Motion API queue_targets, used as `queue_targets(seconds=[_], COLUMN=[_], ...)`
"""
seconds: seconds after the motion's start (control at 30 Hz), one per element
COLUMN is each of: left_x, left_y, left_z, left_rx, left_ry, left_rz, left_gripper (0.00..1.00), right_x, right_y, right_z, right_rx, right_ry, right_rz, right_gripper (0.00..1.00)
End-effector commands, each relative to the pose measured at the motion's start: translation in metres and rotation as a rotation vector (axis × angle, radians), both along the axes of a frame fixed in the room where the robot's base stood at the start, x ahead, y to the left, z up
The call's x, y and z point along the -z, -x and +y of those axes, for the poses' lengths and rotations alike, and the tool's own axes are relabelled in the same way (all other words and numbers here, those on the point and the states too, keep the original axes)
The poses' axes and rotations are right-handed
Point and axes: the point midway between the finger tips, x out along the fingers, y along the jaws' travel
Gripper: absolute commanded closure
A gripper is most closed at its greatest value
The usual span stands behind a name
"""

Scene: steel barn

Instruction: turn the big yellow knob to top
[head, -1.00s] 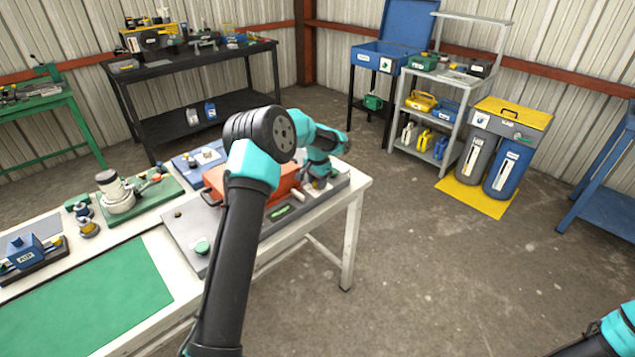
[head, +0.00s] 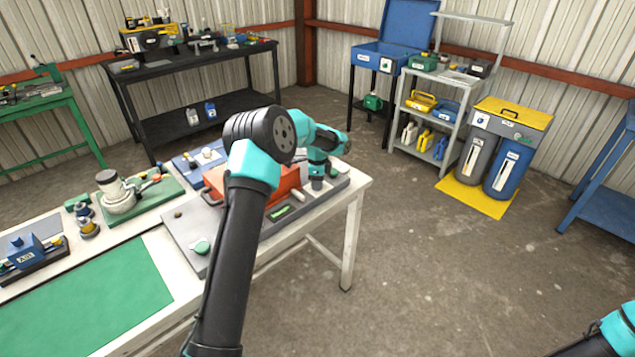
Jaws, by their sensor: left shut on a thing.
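A grey panel (head: 187,222) lies on the right end of the white table. My left gripper (head: 317,184) points down at the panel's right end, beyond the red box (head: 288,181). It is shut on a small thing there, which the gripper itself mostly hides. No yellow face of the big knob shows clearly; its place fits the spot under my fingers. I cannot tell which way the knob points. My right gripper is out of view; only part of my right arm shows at the bottom right.
On the panel are a green round knob (head: 202,247), a pale handle (head: 299,196) and a green piece (head: 279,212). A white pump-like fitting on a green board (head: 158,197) stands to the left. The floor right of the table is clear.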

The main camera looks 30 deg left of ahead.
Motion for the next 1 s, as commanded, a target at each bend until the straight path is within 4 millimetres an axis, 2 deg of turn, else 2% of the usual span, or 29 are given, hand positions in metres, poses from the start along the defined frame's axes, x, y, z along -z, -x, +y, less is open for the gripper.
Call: queue_targets(seconds=[0.3, 0.73, 0.77, 1.0], left_x=[0.0001, 0.0001, 0.0001, 0.0001], left_y=[-0.0001, -0.0001, 0.0, 0.0], left_z=[-0.0001, -0.0001, -0.0001, -0.0001], left_rx=[0.109, 0.121, 0.121, 0.12], left_ry=[0.0, 0.0, 0.0, 0.0], left_rz=[0.0, 0.0, 0.0, 0.0], left_gripper=[0.86, 0.86, 0.6, 0.37], right_x=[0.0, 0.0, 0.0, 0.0], right_y=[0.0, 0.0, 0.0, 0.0], right_z=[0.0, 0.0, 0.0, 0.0], right_rx=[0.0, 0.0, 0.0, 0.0], right_ry=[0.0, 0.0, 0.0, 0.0], right_rz=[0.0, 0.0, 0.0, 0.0], right_gripper=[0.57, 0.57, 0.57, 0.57])
